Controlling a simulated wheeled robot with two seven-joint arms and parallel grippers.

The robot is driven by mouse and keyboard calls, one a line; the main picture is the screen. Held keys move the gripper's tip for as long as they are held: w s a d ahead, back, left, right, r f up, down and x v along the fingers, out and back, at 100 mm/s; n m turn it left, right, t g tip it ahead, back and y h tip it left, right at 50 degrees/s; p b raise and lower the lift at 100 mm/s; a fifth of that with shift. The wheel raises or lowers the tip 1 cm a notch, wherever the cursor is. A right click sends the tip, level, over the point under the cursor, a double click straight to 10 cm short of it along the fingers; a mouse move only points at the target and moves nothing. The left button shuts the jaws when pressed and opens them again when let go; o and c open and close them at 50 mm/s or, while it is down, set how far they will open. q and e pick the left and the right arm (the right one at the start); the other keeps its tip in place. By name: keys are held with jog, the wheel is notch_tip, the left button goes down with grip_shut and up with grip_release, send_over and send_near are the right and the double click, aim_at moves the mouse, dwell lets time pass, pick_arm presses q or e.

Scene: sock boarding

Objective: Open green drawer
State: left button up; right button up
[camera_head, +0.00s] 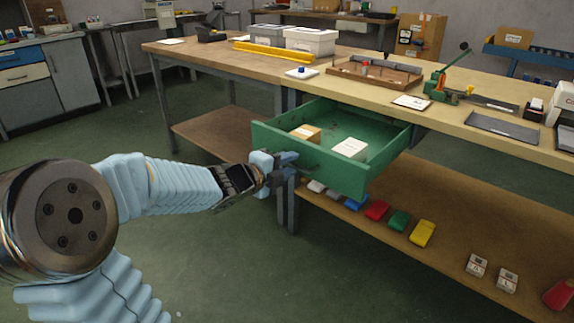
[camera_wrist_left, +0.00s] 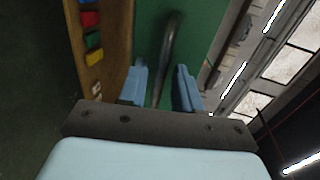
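The green drawer (camera_head: 340,174) is pulled out from under the workbench in the head view. A small tan box (camera_head: 305,133) and a white box (camera_head: 350,148) lie inside it. My left gripper (camera_head: 288,160) is at the left part of the drawer front. In the left wrist view, the curved metal handle (camera_wrist_left: 171,42) runs between the two blue fingers of my left gripper (camera_wrist_left: 160,85). The fingers stand apart, with gaps showing beside the handle, so they look open around it. My right gripper is not in view.
The wooden workbench (camera_head: 455,123) carries a green lever press (camera_head: 446,80), a yellow bar (camera_head: 273,53) and grey boxes. A lower shelf (camera_head: 450,228) below the drawer holds several coloured blocks. The green floor (camera_head: 250,265) in front of the drawer is clear.

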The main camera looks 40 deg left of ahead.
pick_arm(q)
jog(key=shift+s+r, duration=0.1)
jog(key=p+v, duration=0.2)
jog(key=v, duration=1.1)
jog(key=shift+s+a+p, duration=0.15)
jog(key=shift+s+p, duration=0.15)
